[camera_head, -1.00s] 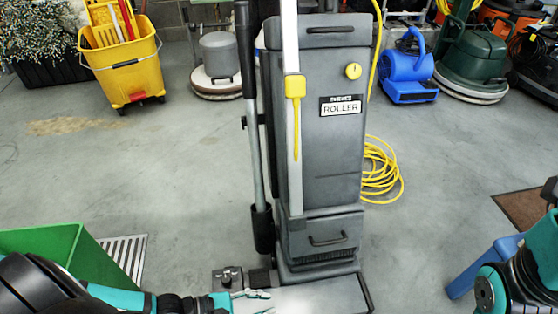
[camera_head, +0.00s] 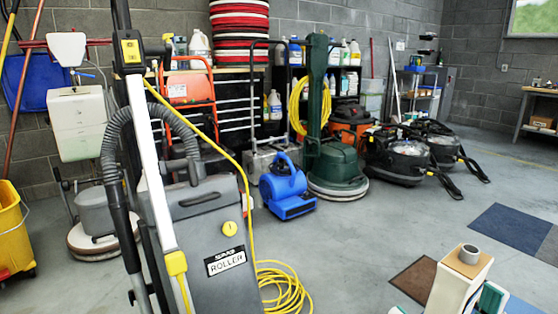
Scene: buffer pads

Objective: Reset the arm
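Neither gripper shows in the head view now. Small teal pieces at the bottom edge, right of the middle, look like parts of my arm, but no fingers show. A grey floor machine labelled ROLLER (camera_head: 212,250) stands upright at the lower left, with a white post and a ribbed hose. Its lower part is cut off by the frame edge.
A yellow bucket (camera_head: 10,232), blue blower (camera_head: 287,188) and green floor machine (camera_head: 338,165) stand around. Floor with mats (camera_head: 510,226) is clear at right.

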